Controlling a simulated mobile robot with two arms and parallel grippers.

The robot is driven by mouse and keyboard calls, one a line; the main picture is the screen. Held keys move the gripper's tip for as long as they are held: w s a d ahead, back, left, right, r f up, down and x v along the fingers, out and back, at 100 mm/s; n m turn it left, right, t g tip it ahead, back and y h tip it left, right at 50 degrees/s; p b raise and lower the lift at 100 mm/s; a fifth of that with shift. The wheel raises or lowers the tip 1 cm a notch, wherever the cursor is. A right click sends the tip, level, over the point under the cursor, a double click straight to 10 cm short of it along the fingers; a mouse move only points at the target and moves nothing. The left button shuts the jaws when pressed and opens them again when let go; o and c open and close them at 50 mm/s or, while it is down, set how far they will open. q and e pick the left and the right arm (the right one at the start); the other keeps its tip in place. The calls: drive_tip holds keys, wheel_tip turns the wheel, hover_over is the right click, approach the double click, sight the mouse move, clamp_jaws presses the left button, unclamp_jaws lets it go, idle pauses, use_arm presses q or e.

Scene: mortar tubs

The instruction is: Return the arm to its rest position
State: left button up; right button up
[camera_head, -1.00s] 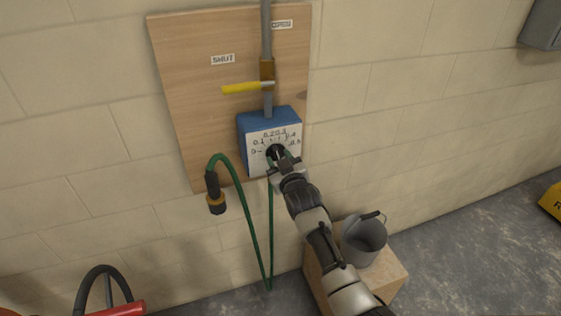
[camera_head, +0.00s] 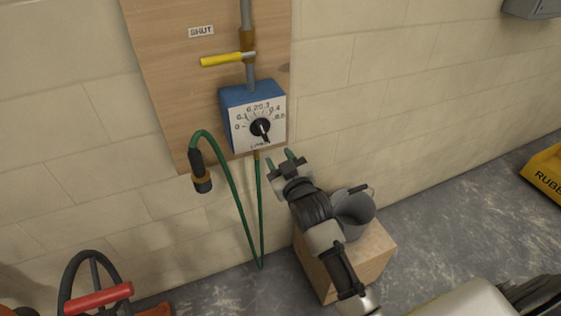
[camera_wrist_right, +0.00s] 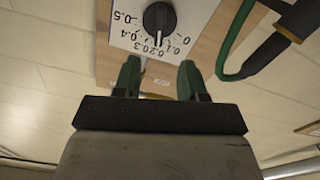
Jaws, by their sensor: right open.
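My right gripper (camera_head: 287,163) is open and empty, below and to the right of the blue dial box. Its two green-tipped fingers stand apart in the right wrist view (camera_wrist_right: 158,80), with nothing between them. The blue box (camera_head: 250,96) on the wooden board has a white scale and a black knob (camera_head: 260,128). The knob also shows in the right wrist view (camera_wrist_right: 159,18), clear of the fingers. My left gripper is not in view.
A grey bucket (camera_head: 362,207) stands on a wooden block (camera_head: 374,258), close behind my right arm. A green hose (camera_head: 236,200) with a black nozzle (camera_head: 199,168) hangs left of it. A yellow valve lever (camera_head: 222,59) is above the box. A yellow tub (camera_head: 545,172) lies at right.

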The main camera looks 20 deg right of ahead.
drive_tip(key=shift+f, duration=0.1)
idle(0.3)
drive_tip(key=s+f+g, duration=0.3)
drive_tip(key=f, duration=0.8)
drive_tip(key=s+f+g, duration=0.2)
drive_tip(key=f, duration=0.9)
drive_tip(key=s+f+g, duration=0.4)
drive_tip(key=s+f, duration=0.7)
drive_tip(key=f, duration=0.5)
drive_tip(key=s+d+f+g, duration=0.1)
drive_tip(key=s+f, duration=0.4)
drive_tip(key=s, duration=0.6)
drive_tip(key=s+d+f+g, duration=0.1)
drive_tip(key=s+f+g, duration=0.3)
drive_tip(key=s, duration=0.7)
drive_tip(key=s+d+f+m+g+b, duration=0.1)
drive_tip(key=s+f+g, duration=0.2)
drive_tip(key=s+f, duration=0.4)
drive_tip(key=s, duration=0.4)
drive_tip(key=shift+s+d+h, duration=0.2)
drive_tip(key=shift+h, duration=0.1)
